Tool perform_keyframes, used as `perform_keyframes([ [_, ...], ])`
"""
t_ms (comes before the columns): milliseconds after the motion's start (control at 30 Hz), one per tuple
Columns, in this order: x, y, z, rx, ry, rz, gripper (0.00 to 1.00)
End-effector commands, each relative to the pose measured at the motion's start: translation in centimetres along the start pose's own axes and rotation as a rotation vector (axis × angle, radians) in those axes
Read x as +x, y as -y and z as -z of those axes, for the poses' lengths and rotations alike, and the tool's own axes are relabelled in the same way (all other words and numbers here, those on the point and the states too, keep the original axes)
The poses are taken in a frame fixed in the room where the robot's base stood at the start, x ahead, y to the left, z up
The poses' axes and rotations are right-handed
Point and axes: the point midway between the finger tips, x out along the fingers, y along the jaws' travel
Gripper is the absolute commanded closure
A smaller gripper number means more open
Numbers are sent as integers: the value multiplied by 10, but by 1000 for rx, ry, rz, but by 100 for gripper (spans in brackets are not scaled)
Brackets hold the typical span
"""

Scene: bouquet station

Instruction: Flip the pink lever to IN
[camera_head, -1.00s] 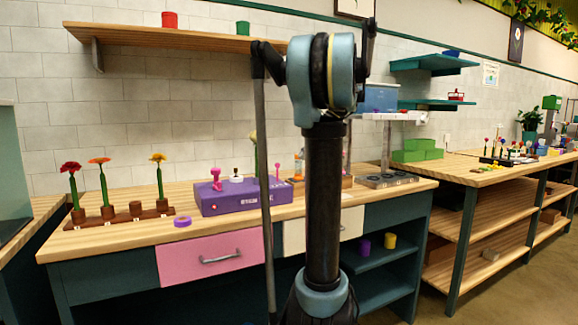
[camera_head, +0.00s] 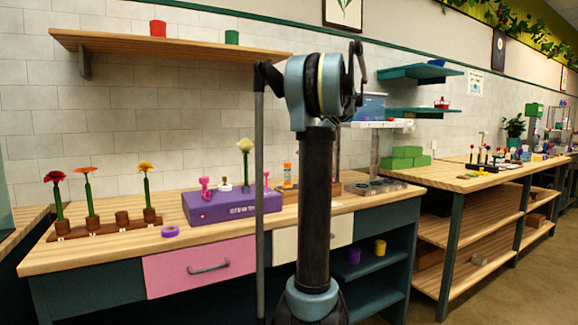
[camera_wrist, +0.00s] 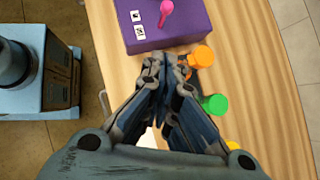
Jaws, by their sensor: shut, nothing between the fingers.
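The purple box (camera_head: 226,206) stands on the wooden counter, and its right end shows at the top of the wrist view (camera_wrist: 185,30). A slim pink lever (camera_head: 266,179) rises near that end; in the wrist view its round pink knob (camera_wrist: 166,7) is beside two small white labels (camera_wrist: 138,24), too small to read. A thicker pink lever (camera_head: 205,187) stands at the box's left end. My gripper (camera_wrist: 166,68) is shut and empty, just off the box's right end, apart from the lever. My arm hides the gripper in the head view.
An orange bottle (camera_wrist: 201,56), a green-topped one (camera_wrist: 214,104) and a yellow one stand close to the right of my gripper. A flower rack (camera_head: 108,228) and purple ring (camera_head: 170,231) lie left of the box. Bare counter lies in front of the box.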

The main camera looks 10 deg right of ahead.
Motion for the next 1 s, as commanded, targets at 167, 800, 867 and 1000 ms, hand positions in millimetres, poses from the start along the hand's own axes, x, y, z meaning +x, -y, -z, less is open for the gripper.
perform_keyframes([
  [167, 24, -1, 0, -3, 0, -2, 100],
  [800, 115, 0, -22, -2, 0, -1, 100],
  [867, 118, -1, -25, -2, 0, -1, 100],
  [1000, 122, 0, -28, -1, 0, -1, 100],
])
